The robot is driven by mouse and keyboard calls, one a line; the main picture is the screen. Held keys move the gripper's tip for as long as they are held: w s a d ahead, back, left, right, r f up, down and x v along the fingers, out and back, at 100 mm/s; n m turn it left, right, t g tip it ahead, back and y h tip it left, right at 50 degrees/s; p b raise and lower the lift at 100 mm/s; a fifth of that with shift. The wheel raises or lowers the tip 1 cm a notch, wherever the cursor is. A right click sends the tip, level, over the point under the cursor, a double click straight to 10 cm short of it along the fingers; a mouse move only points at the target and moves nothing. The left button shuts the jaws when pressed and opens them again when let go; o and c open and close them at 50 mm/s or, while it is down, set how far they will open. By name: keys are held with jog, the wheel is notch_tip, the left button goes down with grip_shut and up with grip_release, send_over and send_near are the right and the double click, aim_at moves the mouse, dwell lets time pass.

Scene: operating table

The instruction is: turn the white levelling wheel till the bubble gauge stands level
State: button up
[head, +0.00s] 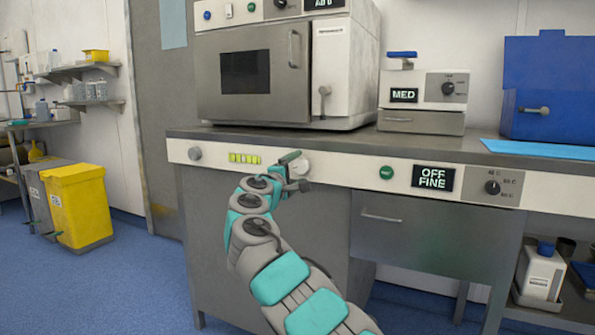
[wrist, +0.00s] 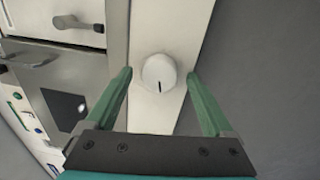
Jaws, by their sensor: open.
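The white levelling wheel (wrist: 158,72), a round knob with a short black mark, sits on the white front strip in the wrist view. My gripper (wrist: 160,80) is open, with its green fingers apart on either side of the wheel; a gap shows on both sides. In the head view my gripper (head: 293,168) is at the strip and largely hides the wheel. The bubble gauge (head: 244,158), a yellow-green bar with dark divisions, is on the strip left of my gripper. Its bubble is too small to read. The gauge is not visible in the wrist view.
A grey round knob (head: 195,153) is at the strip's left end. A green button (head: 386,172), an "OFF FINE" display (head: 433,178) and a dark dial (head: 492,187) are to the right. An oven-like cabinet (head: 262,75) stands on the counter above. Open floor lies left.

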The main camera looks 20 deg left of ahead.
jog(key=s+b, duration=0.1)
jog(key=s, duration=0.6)
jog(key=shift+s+a+f, duration=0.2)
jog(key=shift+s+f, duration=0.1)
dwell(0.6)
